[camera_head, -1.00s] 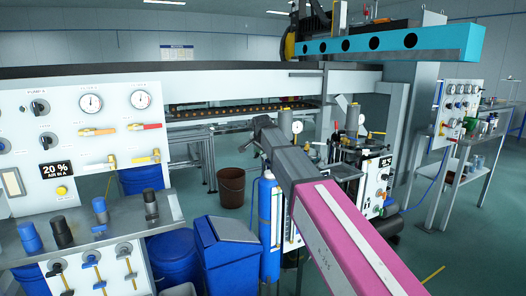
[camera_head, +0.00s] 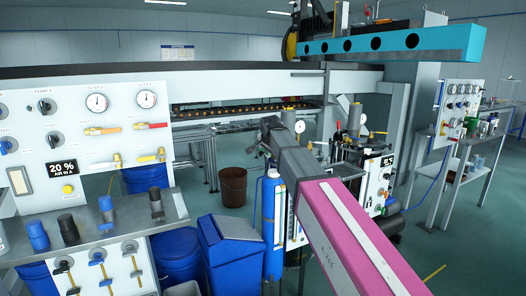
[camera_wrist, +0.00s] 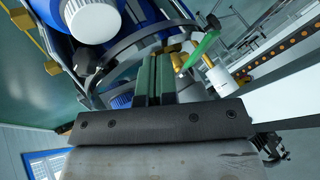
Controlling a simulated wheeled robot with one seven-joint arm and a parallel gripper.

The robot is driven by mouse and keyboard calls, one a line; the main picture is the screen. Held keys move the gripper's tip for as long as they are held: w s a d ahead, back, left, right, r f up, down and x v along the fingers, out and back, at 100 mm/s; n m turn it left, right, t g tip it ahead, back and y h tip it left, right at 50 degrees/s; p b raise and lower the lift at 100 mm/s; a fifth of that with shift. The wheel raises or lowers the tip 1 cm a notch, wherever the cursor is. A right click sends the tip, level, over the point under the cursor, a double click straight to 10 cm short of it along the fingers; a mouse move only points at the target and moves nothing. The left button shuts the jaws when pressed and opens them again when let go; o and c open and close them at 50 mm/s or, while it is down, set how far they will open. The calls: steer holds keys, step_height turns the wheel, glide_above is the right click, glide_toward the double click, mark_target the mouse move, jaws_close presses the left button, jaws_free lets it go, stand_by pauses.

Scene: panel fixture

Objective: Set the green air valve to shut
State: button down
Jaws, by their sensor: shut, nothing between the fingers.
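The green air valve shows in the wrist view as a green lever handle (camera_wrist: 204,48) slanting beside brass fittings, with a white cylinder just right of it. My gripper (camera_wrist: 154,62) has its two dark green fingers side by side, shut and empty. The lever is to the right of the fingertips in the wrist view, with a gap between them in the picture. In the head view my arm reaches toward the blue gas cylinder and equipment cart; the fingers and the green lever cannot be made out there.
A blue gas cylinder (camera_head: 272,218) stands by my arm, with a blue bin (camera_head: 235,248) to its left. A valve panel (camera_head: 85,130) is at the left. A brown bucket (camera_head: 232,187) stands on open floor. In the wrist view a metal ring and blue cylinder lie close beyond the fingers.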

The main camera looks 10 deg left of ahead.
steer(key=a+v, duration=0.1)
steer(key=v, duration=0.8)
steer(key=s+d+f+n+g, duration=0.1)
steer(key=s+d+f, duration=0.1)
steer(key=d+f, duration=0.55)
steer(key=s+d+f+n+g+h, duration=0.15)
steer(key=d+f, duration=0.25)
steer(key=f, duration=0.6)
steer(key=s+d+f+n+g, duration=0.1)
steer(key=s+d+f, duration=0.2)
steer(key=d+f, duration=0.45)
steer(key=s+d+f+n+g, duration=0.2)
steer(key=s+d+f, duration=0.4)
steer(key=s+f, duration=0.2)
steer(key=s+d+f+n+g, duration=0.1)
steer(key=s+d+f+g, duration=0.1)
steer(key=s+d+f, duration=0.4)
step_height(320, 180, down, 6)
steer(key=shift+s+r+n, duration=0.25)
steer(key=shift+s+n, duration=0.1)
steer(key=shift+s, duration=0.8)
